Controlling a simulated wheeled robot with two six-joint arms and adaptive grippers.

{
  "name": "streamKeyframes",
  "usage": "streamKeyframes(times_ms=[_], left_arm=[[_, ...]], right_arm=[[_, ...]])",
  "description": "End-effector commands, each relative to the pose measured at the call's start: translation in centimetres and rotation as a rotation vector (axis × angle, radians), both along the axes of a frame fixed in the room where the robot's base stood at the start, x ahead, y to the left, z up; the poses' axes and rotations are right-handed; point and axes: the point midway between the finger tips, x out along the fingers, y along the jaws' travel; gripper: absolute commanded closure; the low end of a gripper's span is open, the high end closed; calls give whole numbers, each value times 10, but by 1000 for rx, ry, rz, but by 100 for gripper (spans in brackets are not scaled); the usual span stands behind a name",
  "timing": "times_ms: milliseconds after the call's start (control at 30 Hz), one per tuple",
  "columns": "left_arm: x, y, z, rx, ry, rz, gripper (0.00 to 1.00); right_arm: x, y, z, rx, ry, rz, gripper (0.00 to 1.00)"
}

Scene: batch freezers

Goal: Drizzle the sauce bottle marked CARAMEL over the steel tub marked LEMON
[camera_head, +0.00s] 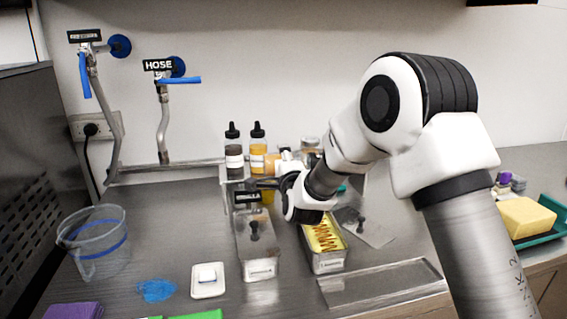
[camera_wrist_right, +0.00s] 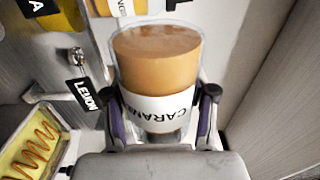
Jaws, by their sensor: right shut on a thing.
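My right gripper (camera_head: 264,184) is shut on the sauce bottle marked CARAMEL (camera_wrist_right: 158,65). In the right wrist view the bottle stands between both fingers, with caramel-brown sauce inside and its white label upside down to the camera. In the head view it is largely hidden behind my gripper and among other bottles. The steel tub with yellow contents (camera_head: 326,250) is in front of the gripper, to its right. A brown zigzag lies across the yellow. The tub also shows at the lower left of the wrist view (camera_wrist_right: 35,150), near a LEMON tag (camera_wrist_right: 84,94). My left gripper is out of view.
Two dark-capped bottles (camera_head: 234,158) stand behind the gripper. A lidded steel tub (camera_head: 258,250) is left of the yellow one. A sponge (camera_head: 526,218) sits far right.

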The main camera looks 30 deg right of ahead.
Motion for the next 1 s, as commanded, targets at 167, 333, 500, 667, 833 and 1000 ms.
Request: streamKeyframes(times_ms=[167, 333, 500, 667, 833, 1000], left_arm=[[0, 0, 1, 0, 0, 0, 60], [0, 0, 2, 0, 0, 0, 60], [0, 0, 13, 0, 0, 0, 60], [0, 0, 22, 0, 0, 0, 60], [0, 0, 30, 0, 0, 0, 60], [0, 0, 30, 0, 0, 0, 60]], right_arm=[[0, 0, 2, -28, 7, 0, 80], [0, 0, 3, -35, 9, 0, 80], [0, 0, 14, -137, 36, 0, 80], [0, 0, 24, -262, 71, 0, 80], [0, 0, 32, -381, 104, 0, 80], [0, 0, 32, -413, 113, 0, 80]])
